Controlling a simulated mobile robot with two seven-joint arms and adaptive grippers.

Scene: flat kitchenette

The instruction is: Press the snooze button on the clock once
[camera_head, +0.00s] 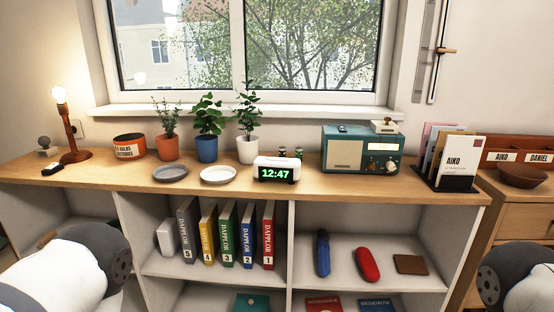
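The clock (277,170) is a small white digital clock with a dark face showing 12:47 in green. It stands upright on the wooden counter (232,184), near its front edge and right of a white saucer. Its top is pale; a separate snooze button cannot be made out at this size. Parts of my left arm show at the lower left and parts of my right arm at the lower right, both well apart from the clock. Neither gripper's fingers are in view.
Left of the clock are a white saucer (218,175), a grey saucer (170,173) and potted plants (207,148). Small jars (298,153) stand behind it. A teal radio (360,150) and card holder (447,180) stand to the right. Shelves below hold binders (224,236).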

